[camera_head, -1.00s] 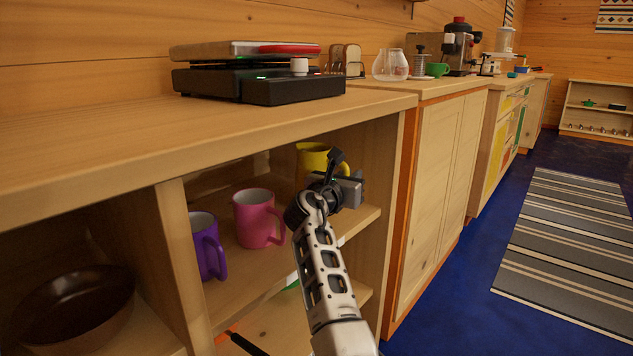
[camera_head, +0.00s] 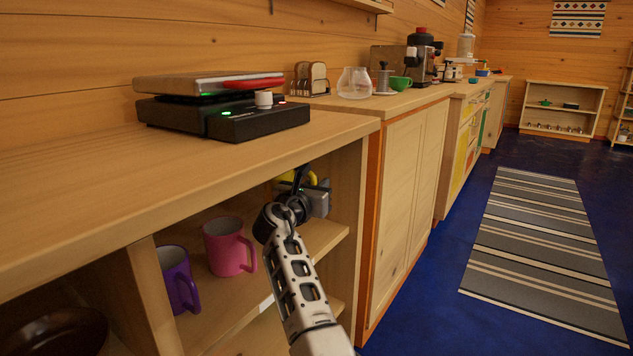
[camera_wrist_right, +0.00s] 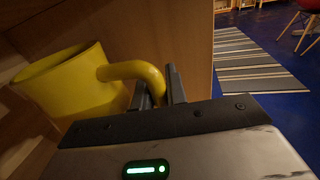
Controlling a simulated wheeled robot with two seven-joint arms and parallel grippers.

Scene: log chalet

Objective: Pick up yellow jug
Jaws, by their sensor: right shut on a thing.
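The yellow jug (camera_wrist_right: 72,88) fills the left of the right wrist view, its handle pointing to my right gripper (camera_wrist_right: 160,88). The gripper's two dark fingers are shut on the jug's handle. In the head view my right gripper (camera_head: 303,183) is inside the open shelf compartment under the counter. Only a small yellow part of the jug (camera_head: 284,178) shows there behind the gripper; most of it is hidden. From these views I cannot tell whether the jug touches the shelf. My left gripper is not in view.
A pink mug (camera_head: 226,247) and a purple mug (camera_head: 177,280) stand on the same shelf, left of my arm. The counter edge (camera_head: 200,183) overhangs the compartment. A side panel (camera_head: 345,205) closes its right. Open blue floor (camera_head: 420,290) lies to the right.

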